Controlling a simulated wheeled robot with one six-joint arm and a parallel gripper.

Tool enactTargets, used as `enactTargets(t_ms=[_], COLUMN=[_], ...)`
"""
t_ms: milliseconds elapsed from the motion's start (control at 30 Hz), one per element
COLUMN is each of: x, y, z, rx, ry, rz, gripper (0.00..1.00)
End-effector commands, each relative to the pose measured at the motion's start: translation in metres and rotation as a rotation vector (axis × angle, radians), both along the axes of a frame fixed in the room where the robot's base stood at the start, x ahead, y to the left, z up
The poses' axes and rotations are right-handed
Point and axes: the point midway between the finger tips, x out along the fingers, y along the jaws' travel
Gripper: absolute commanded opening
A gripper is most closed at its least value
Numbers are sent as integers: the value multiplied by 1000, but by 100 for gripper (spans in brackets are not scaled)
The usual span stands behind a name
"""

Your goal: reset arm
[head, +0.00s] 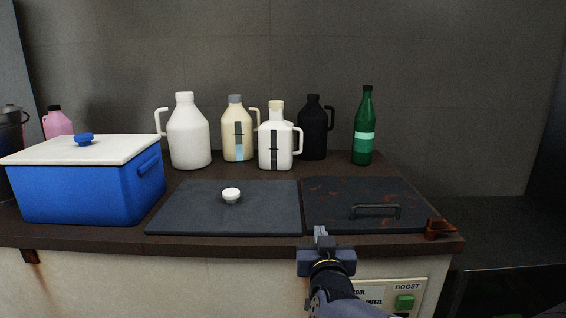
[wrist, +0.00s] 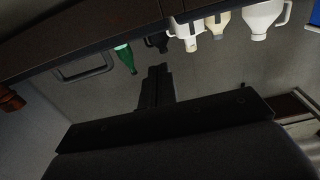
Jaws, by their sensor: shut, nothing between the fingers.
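My gripper (head: 321,236) is in the lower middle of the head view, in front of the counter's front edge. Its fingers are shut with nothing between them. In the wrist view, my gripper (wrist: 157,75) shows as dark fingers closed together, with the counter and bottles tilted and upside down around it. My arm comes up from the bottom edge of the head view, beside the control panel (head: 376,295) with its green button.
The dark counter (head: 225,243) carries a blue cooler (head: 80,190), a plain lid (head: 260,210) with a white knob, a rusty lid (head: 340,190) with a handle, several jugs (head: 190,140) and a green bottle (head: 363,130). A rusty bracket (head: 438,228) sits at the right corner.

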Motion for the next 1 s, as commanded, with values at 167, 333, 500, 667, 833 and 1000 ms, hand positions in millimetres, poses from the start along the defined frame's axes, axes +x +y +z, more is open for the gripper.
enactTargets(t_ms=[167, 333, 500, 667, 833, 1000], x=[30, 55, 53, 50, 49, 49], y=[0, -1, 5, 7, 8, 8], z=[9, 17, -9, -18, -20, -20], rx=[0, 0, -2, -2, -2, -2], ry=[0, 0, 17, 22, 23, 24], rz=[-2, -2, 2, 1, 1, 1], gripper=[0, 0, 0, 0, 0, 0])
